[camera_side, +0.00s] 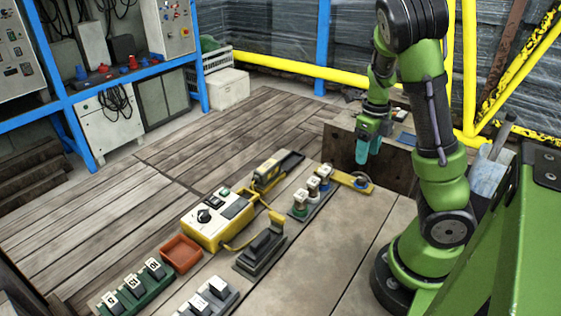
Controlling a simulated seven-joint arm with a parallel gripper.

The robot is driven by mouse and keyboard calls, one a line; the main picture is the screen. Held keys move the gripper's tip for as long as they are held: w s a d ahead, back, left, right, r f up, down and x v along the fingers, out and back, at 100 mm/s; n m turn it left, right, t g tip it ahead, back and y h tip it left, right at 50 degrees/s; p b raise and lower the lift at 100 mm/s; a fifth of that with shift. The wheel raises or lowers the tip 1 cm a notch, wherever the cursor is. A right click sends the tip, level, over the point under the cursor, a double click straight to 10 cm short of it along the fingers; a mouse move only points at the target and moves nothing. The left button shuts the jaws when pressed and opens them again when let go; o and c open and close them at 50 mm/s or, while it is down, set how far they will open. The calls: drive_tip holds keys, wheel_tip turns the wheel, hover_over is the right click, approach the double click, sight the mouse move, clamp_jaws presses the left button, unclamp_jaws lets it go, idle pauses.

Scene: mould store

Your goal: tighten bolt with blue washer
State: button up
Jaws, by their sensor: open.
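A bolt with a blue washer (361,182) sits at the right end of a flat yellow bar (343,175) on the worktable; the bolt itself is too small to make out clearly. My gripper (366,158) points down with its teal fingers above and close to the blue washer. A gap appears to separate the fingertips from it, though depth is hard to judge. The fingers overlap in this view, and nothing shows between them; my gripper is open.
Left of the bar, a grey tray holds several labelled pieces (312,188). A yellow control box (219,219), a yellow tool (267,174), an orange tray (181,253), a dark cradle (260,252) and a green numbered rack (137,290) stand farther left. The right tabletop is clear.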

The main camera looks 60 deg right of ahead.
wheel_tip(320, 180, up, 9)
drive_tip(key=shift+f, duration=0.15)
idle(0.4)
drive_tip(key=w+a+f+n+t+y, duration=0.1)
drive_tip(key=w+a+f+n, duration=0.2)
drive_tip(key=a+n, duration=0.45)
drive_tip(key=w+a+f+n+t+y, duration=0.15)
drive_tip(key=a+n, duration=0.35)
drive_tip(key=n, duration=0.6)
drive_tip(key=s+a+r+n+t, duration=0.1)
drive_tip(key=a+r+n+t, duration=0.1)
drive_tip(key=a+r+n, duration=0.3)
drive_tip(key=s+a+r+n+t, duration=0.1)
drive_tip(key=a+r+n+t, duration=0.2)
drive_tip(key=a+n, duration=0.6)
drive_tip(key=shift+s+r+n, duration=0.25)
drive_tip(key=shift+r+n, duration=0.5)
drive_tip(key=shift+r, duration=0.2)
drive_tip(key=shift+h, duration=0.25)
